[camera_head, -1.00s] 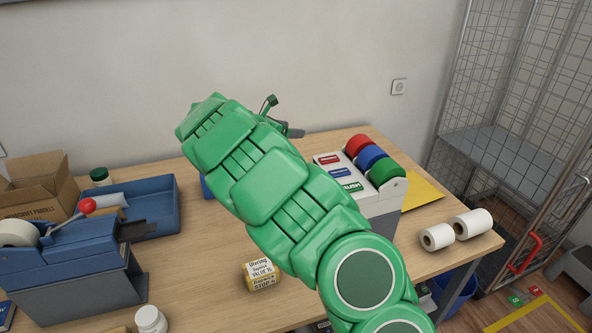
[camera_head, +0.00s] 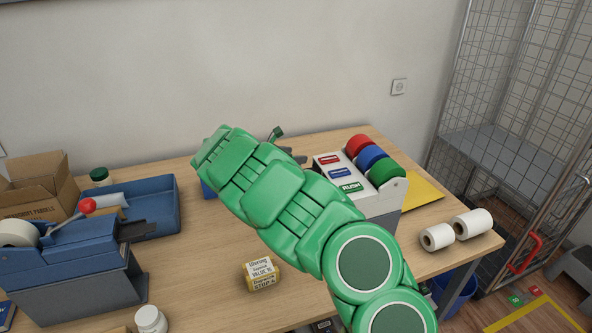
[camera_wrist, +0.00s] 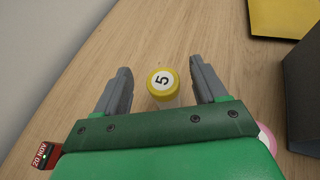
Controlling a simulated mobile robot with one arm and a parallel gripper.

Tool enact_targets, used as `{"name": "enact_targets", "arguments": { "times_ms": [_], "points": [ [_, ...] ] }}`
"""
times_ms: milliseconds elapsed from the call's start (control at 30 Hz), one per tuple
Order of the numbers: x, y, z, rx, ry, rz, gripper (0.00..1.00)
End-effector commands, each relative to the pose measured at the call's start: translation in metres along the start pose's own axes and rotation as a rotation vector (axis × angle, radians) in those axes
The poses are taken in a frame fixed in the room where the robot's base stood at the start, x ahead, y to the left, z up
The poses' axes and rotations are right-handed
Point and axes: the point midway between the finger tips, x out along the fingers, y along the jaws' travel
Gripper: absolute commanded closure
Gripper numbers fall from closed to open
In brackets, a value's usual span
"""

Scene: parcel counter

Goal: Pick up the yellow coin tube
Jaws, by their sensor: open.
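The yellow coin tube (camera_wrist: 163,83) stands on the wooden table in the wrist view. Its round yellow top carries a white disc with a black 5, and its lower part is pale. My gripper (camera_wrist: 162,80) is open, with one grey finger on each side of the tube and a gap on both sides. In the head view my green arm hides the tube. Only a small part of the gripper (camera_head: 290,153) shows there, behind the arm.
A label dispenser with red, blue and green rolls (camera_head: 369,158) stands right of my arm. A yellow envelope (camera_head: 424,190) lies beside it. White paper rolls (camera_head: 472,223) lie near the right edge.

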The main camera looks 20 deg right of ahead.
Motion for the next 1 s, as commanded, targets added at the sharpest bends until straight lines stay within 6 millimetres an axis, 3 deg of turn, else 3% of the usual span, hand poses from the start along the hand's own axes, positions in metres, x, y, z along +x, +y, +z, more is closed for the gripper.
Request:
{"name": "enact_targets", "arguments": {
  "times_ms": [300, 500, 800, 1000],
  "points": [
    [0.014, 0.000, -0.032, 0.000, 0.000, 0.000, 0.29],
    [0.038, -0.001, -0.031, 0.001, 0.001, -0.002, 0.29],
    [0.043, -0.001, -0.030, 0.000, 0.000, -0.001, 0.29],
    [0.043, -0.001, -0.030, 0.001, 0.000, -0.001, 0.58]
  ]
}}
